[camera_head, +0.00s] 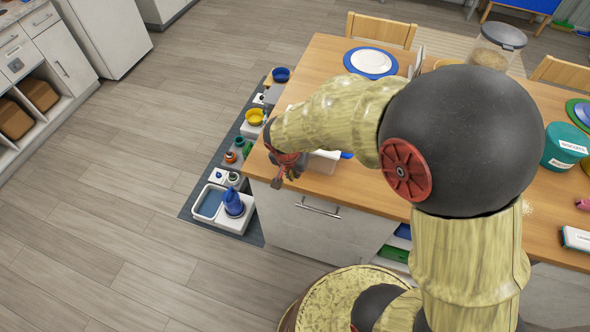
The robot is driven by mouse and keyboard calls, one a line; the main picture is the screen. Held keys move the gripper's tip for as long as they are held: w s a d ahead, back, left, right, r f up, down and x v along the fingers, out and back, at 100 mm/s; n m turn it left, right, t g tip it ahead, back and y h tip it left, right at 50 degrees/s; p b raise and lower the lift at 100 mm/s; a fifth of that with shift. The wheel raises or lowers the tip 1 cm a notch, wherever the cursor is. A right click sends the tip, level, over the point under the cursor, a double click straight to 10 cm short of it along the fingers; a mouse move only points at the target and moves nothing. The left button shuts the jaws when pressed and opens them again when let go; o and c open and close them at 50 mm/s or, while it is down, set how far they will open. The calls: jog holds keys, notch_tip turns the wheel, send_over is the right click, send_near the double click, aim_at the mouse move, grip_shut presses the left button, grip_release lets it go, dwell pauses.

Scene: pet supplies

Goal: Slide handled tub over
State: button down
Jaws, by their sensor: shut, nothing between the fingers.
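My gripper (279,180) is shut and empty at the left front corner of the wooden table (318,62), pointing down by the table edge. A pale, see-through tub (322,164) with a blue part at its right sits on the table just right of my gripper. My arm hides much of it, so I cannot tell whether it has a handle or whether my gripper touches it. A teal tub labelled as biscuits (566,148) stands at the table's right side; no handle on it is clear.
A clear lidded container (496,46) and a blue-rimmed plate (371,62) stand toward the table's back. A grey mat (240,232) with bowls and bottles lies on the floor left of the table. Drawers (318,212) face the front. Open floor lies at left.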

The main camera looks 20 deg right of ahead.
jog(key=b+x, duration=0.1)
jog(key=x, duration=0.6)
jog(key=shift+s, duration=0.1)
jog(key=shift+w+d+r, duration=0.15)
jog(key=shift+w+d, duration=0.25)
jog(key=shift+w, duration=0.15)
jog(key=shift+w+d+r, duration=0.15)
jog(key=shift+w+d, duration=0.25)
jog(key=shift+w, duration=0.15)
jog(key=shift+w+d, duration=0.35)
jog(key=shift+w, duration=0.15)
jog(key=w+d, duration=0.3)
jog(key=w, duration=0.2)
jog(key=w+d, duration=0.2)
jog(key=shift+w+d+b, duration=0.35)
jog(key=shift+w, duration=0.05)
